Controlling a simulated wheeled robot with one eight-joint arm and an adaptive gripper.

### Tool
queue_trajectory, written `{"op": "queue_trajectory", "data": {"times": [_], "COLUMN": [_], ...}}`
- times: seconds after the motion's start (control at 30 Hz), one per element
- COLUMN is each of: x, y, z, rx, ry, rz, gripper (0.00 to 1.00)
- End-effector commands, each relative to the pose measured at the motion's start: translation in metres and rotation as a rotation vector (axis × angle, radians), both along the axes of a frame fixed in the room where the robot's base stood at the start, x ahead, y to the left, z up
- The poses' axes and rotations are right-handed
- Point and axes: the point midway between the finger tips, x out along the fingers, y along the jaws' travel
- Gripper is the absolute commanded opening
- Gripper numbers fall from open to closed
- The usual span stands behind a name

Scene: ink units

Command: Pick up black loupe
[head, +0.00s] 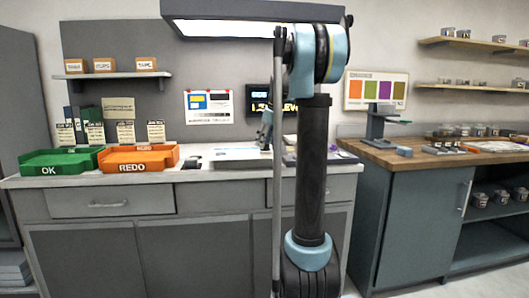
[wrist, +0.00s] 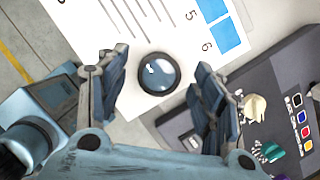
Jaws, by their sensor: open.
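The black loupe (wrist: 158,74) shows in the wrist view as a round lens in a dark rim. It lies on a white printed sheet (wrist: 95,25) with blue squares, near the sheet's edge. My gripper (wrist: 160,62) is open, with one finger on each side of the loupe in the picture. The fingers appear apart from it, and nothing is held. How far above the loupe they are, I cannot tell. In the head view my gripper (head: 267,130) is small over the counter, partly behind my arm, and I cannot make out the loupe there.
A dark grey tray (wrist: 180,128) with colour labels and small items lies right of the loupe. In the head view, a green OK tray (head: 60,169) and an orange REDO tray (head: 125,166) stand on the left of the counter. A lamp hood (head: 230,29) hangs above.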

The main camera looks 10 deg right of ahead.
Motion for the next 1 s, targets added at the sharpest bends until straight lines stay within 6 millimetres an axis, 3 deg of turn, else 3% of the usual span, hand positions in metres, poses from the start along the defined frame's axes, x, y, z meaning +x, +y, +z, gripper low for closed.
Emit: {"op": "queue_trajectory", "data": {"times": [0.2,0.43,0.47,0.6,0.67,1.0], "x": [0.004,0.004,0.004,0.004,0.004,0.004], "y": [0.005,0.005,0.005,0.004,0.004,0.004], "z": [-0.019,-0.02,-0.02,-0.02,-0.02,-0.018], "rx": [0.0,0.0,0.0,0.0,0.0,0.0], "ry": [0.0,0.0,0.0,0.0,0.0,0.0], "rz": [0.001,0.0,0.0,0.0,0.0,0.0], "gripper": [0.61,0.61,0.59,0.27,0.16,0.12]}}
